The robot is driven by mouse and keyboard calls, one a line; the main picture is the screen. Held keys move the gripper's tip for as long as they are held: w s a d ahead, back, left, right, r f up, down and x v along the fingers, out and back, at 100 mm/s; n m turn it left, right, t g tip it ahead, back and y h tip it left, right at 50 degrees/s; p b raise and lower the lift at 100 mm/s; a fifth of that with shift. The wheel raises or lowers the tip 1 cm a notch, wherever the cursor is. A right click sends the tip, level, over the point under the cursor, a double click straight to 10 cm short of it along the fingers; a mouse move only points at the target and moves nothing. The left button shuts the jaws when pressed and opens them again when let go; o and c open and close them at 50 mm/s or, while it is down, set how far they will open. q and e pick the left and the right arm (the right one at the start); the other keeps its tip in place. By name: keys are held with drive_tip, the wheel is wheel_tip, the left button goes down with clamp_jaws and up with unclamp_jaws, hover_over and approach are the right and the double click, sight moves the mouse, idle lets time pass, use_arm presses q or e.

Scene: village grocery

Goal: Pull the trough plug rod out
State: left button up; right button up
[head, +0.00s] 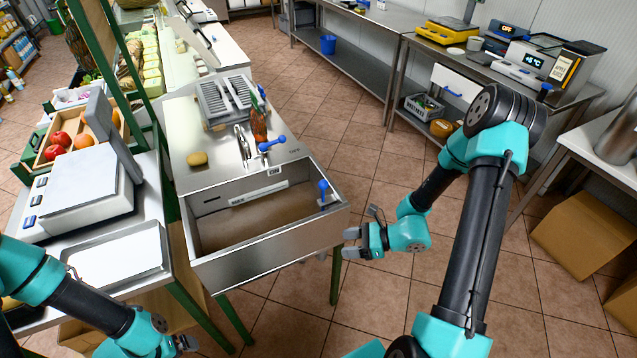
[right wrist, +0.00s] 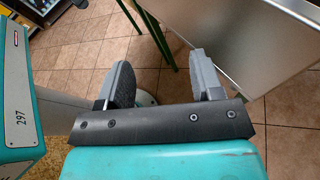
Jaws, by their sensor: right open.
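The metal trough (head: 268,252) is in the middle of the head view, with brownish liquid inside and a "MAX" label on its inner back wall. The plug rod (head: 323,190) stands in the trough's right corner, its blue knob on top. My right gripper (head: 362,234) is open and empty, just right of the trough's front right corner, apart from the rod. In the right wrist view the open jaws (right wrist: 160,85) have only floor between them, and a metal panel (right wrist: 250,40) shows at right. My left gripper (head: 186,344) is low at the bottom edge; its jaws are unclear.
A blue-handled lever (head: 271,144) and a brown bottle (head: 259,122) stand behind the trough. A yellow lump (head: 197,158) lies on the metal counter. A scale (head: 75,195) and an empty tray (head: 117,258) are at left.

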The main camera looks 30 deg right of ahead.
drive_tip(key=w+d+r+m+t+h, duration=0.2)
drive_tip(key=w+d+r+m+t, duration=0.3)
drive_tip(key=d, duration=0.4)
drive_tip(key=r+t, duration=0.1)
drive_tip(key=t, duration=0.1)
drive_tip(key=shift+w+d+r+m+t, duration=0.15)
drive_tip(key=shift+w+d+m+t, duration=0.2)
drive_tip(key=shift+m+t, duration=0.05)
drive_tip(key=shift+w+a, duration=0.1)
drive_tip(key=x, duration=1.7)
drive_tip(key=shift+w, duration=0.15)
drive_tip(key=shift+c, duration=0.2)
clamp_jaws()
